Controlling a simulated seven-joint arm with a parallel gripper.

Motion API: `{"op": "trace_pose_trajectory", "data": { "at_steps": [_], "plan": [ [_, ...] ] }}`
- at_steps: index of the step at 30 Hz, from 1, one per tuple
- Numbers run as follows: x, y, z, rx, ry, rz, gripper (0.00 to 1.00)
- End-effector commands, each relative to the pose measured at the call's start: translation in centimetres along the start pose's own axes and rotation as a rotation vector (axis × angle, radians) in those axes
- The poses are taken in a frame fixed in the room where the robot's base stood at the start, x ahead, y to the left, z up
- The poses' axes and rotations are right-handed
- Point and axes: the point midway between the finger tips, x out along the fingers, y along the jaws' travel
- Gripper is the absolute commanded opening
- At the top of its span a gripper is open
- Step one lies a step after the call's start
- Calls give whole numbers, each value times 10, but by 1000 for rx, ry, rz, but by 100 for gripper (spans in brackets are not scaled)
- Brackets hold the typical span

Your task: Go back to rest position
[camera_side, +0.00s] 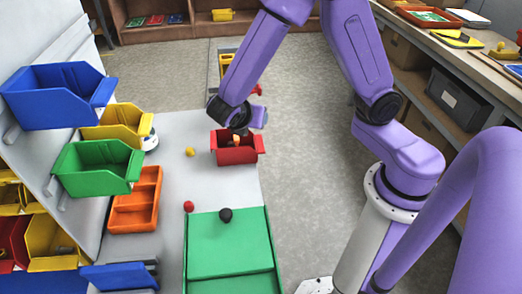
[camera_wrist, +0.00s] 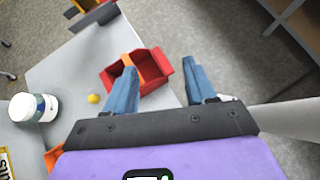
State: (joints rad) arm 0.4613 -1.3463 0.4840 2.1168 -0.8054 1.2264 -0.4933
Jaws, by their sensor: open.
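My gripper (camera_wrist: 160,66) is open in the wrist view, its two blue fingers apart with nothing between them. In the side view my gripper (camera_side: 240,124) is just above the red bin (camera_side: 236,157), at the right edge of the white table. The red bin also shows in the wrist view (camera_wrist: 169,62), beyond and partly behind the left finger. Something orange (camera_wrist: 137,57) shows inside the bin; its shape is partly hidden. I cannot tell from these views whether the fingers touch the bin.
A yellow ball (camera_side: 190,152), red ball (camera_side: 188,206) and dark ball (camera_side: 226,215) lie left and nearer. A green tray (camera_side: 230,241) is in front. An orange tray (camera_side: 136,203) and racked blue (camera_side: 52,96), yellow (camera_side: 115,126) and green (camera_side: 97,169) bins stand left.

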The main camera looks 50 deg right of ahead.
Motion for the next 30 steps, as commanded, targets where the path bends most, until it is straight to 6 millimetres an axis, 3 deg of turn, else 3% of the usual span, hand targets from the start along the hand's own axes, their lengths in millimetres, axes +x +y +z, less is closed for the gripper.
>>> {"op": "trace_pose_trajectory", "data": {
  "at_steps": [12,18,24,30],
  "plan": [
    [-60,-125,-5,525,543,-149,55],
    [-84,-174,-13,706,766,-283,55],
    [-95,-196,-16,783,862,-361,55],
    [-97,-197,-17,791,871,-370,55]
  ]
}}
